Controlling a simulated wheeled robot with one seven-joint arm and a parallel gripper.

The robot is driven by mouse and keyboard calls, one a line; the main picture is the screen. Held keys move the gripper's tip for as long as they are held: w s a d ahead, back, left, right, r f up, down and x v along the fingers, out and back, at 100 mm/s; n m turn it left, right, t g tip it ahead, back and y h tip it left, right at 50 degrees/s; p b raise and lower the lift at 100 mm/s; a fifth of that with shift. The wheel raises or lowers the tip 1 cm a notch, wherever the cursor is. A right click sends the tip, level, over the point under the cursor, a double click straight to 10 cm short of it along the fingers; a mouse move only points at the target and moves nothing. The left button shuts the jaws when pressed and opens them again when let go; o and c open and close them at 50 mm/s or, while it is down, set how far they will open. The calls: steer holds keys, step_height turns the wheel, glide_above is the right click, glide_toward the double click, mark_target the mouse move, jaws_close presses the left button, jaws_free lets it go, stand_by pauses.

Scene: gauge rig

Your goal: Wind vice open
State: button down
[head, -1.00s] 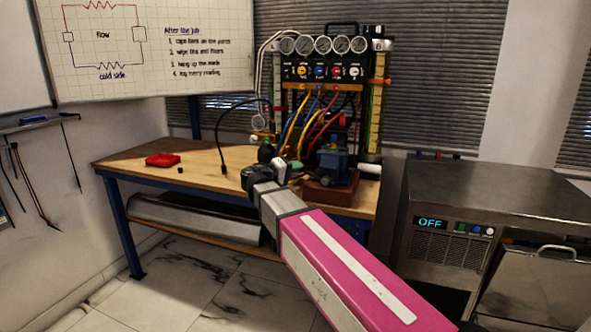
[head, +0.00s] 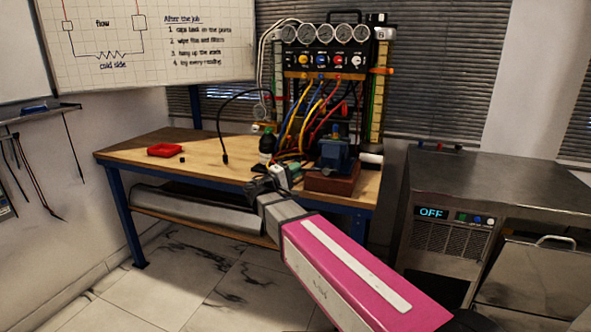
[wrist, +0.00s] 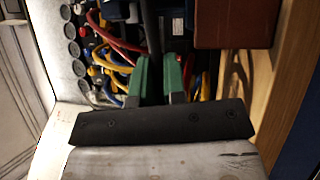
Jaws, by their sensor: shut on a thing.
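The blue vice (head: 334,157) stands on a reddish-brown block (head: 332,181) near the right end of the bench. My gripper (head: 291,171) is just left of the vice, low over the bench. In the wrist view its green fingers (wrist: 160,66) are closed in around a dark bar (wrist: 152,28), which looks like the vice's handle. The bar runs away from me between the fingers. The block (wrist: 222,22) fills the upper right of the wrist view. The vice's jaws are too small to judge.
A dark bottle (head: 267,142) stands close behind my gripper. Coloured hoses hang from the gauge panel (head: 324,62) behind the vice. A steel cabinet (head: 480,190) stands right.

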steer(key=shift+w, duration=0.2)
steer(key=c, duration=1.2)
jaws_free()
steer(key=v, duration=1)
steer(key=shift+s+a+f, duration=0.15)
steer(key=shift+s+a, duration=0.05)
steer(key=shift+a, duration=0.1)
